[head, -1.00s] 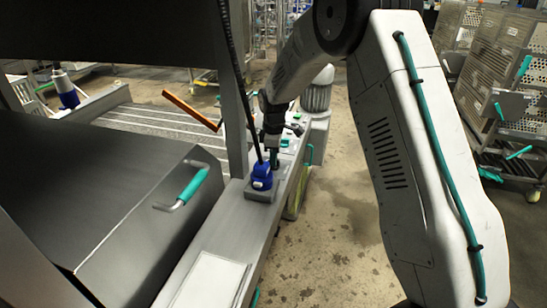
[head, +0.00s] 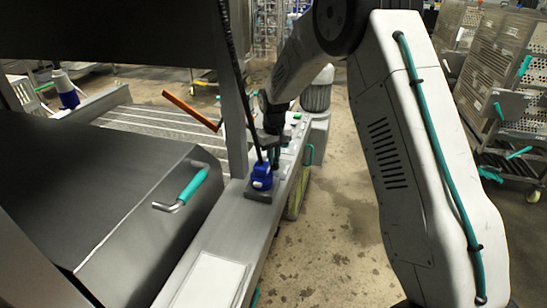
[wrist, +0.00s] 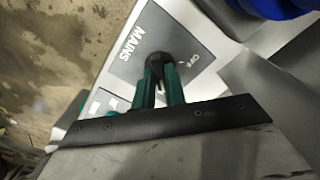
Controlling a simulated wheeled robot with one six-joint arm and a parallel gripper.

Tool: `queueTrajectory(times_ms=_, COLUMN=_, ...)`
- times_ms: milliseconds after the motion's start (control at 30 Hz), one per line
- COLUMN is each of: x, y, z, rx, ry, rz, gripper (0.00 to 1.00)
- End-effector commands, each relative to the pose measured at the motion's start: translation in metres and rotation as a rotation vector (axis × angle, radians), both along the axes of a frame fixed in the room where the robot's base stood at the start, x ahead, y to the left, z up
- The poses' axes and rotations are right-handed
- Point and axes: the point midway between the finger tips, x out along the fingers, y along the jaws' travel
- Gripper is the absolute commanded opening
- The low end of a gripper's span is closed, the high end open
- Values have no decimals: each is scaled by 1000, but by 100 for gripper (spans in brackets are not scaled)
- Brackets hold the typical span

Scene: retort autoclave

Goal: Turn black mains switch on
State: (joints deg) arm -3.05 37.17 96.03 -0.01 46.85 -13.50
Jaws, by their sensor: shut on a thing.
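The black mains switch (wrist: 158,62) sits on a dark grey plate (wrist: 140,40) lettered MAINS, with small on/off marks beside the switch. My gripper (wrist: 161,76) has its two teal fingers shut on the switch, one on each side, in the wrist view. The fingers hide part of the switch, and I cannot tell clearly which mark it points to. In the head view my gripper (head: 274,156) reaches down to the panel beside a blue connector, and the switch is hidden there.
The blue connector (head: 262,176) with a black cable stands close to my gripper; blue also shows at the wrist view's top right. A grey post (head: 233,110) rises to the left. A dark cover with a teal handle (head: 193,185) is at lower left. Floor (head: 325,215) to the right is clear.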

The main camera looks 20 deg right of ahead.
Motion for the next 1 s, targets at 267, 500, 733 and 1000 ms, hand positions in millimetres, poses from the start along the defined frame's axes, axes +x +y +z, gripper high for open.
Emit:
queueTrajectory(times_ms=267, x=1, y=0, z=1, rx=0, ry=-4, rz=-89, gripper=0)
queueTrajectory(times_ms=500, x=2, y=0, z=1, rx=0, ry=-5, rz=-109, gripper=0)
queueTrajectory(times_ms=733, x=2, y=0, z=2, rx=1, ry=-6, rz=-109, gripper=0)
queueTrajectory(times_ms=1000, x=1, y=0, z=1, rx=1, ry=-4, rz=-109, gripper=35)
